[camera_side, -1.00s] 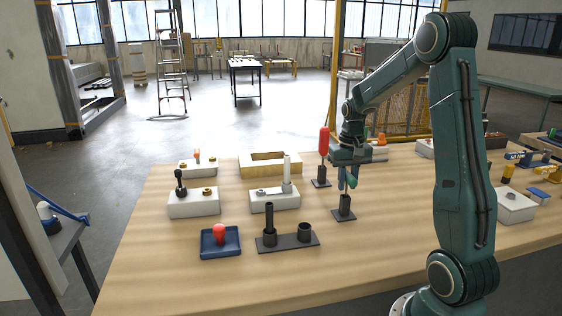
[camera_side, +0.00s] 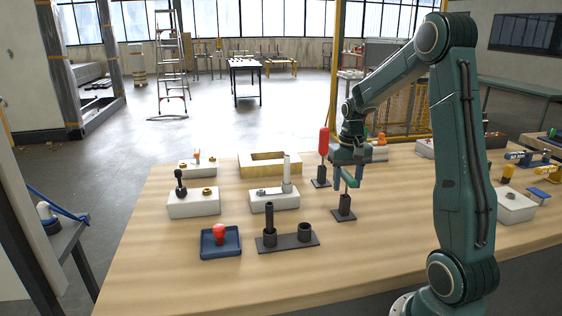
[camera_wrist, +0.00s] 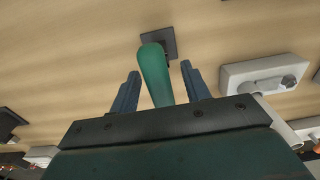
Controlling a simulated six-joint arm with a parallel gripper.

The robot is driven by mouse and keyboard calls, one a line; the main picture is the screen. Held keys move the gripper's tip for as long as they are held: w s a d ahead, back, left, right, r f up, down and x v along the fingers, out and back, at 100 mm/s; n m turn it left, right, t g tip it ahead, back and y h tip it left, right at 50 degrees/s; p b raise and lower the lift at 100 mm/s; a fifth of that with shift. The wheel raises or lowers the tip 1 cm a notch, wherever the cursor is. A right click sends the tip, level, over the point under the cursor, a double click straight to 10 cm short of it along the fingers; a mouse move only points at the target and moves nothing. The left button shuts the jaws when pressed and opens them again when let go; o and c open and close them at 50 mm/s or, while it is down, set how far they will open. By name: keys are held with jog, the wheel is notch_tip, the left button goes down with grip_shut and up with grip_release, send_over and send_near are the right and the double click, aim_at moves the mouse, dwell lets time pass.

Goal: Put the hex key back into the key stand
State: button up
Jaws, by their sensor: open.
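The hex key has a green handle (camera_side: 349,178) and a thin shaft. In the side view it is at the small dark key stand (camera_side: 344,208), its shaft running down to the stand's block. The handle looks tilted; how deep the shaft sits cannot be told. In the wrist view the green handle (camera_wrist: 156,72) lies between the two fingers, with gaps on both sides, and the stand's dark base (camera_wrist: 158,43) shows beyond it. My gripper (camera_wrist: 160,74) is open around the handle and points down over the stand in the side view.
A red-handled tool (camera_side: 324,142) stands in another dark stand just left of my gripper. White blocks (camera_side: 275,201), a wooden frame (camera_side: 270,164), a dark double holder (camera_side: 288,242) and a blue tray (camera_side: 220,242) are further left. The table front is clear.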

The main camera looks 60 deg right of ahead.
notch_tip(320, 180, up, 13)
jog(key=shift+r, duration=0.2)
dwell(0.4)
dwell(0.3)
jog(key=shift+r, duration=3)
jog(key=s+a+n+t+h, duration=0.1)
jog(key=s+a+n+t, duration=0.2)
jog(key=a, duration=1.3)
jog(key=s+a+f+n+t+y, duration=0.1)
jog(key=s+a+f+n+t, duration=0.1)
jog(key=s+a+f+n, duration=0.4)
jog(key=shift+s+a+f+t, duration=0.3)
jog(key=shift+s+a+f, duration=0.25)
jog(key=shift+s+a, duration=1.4)
jog(key=shift+w+a, duration=0.5)
jog(key=shift+w, duration=0.05)
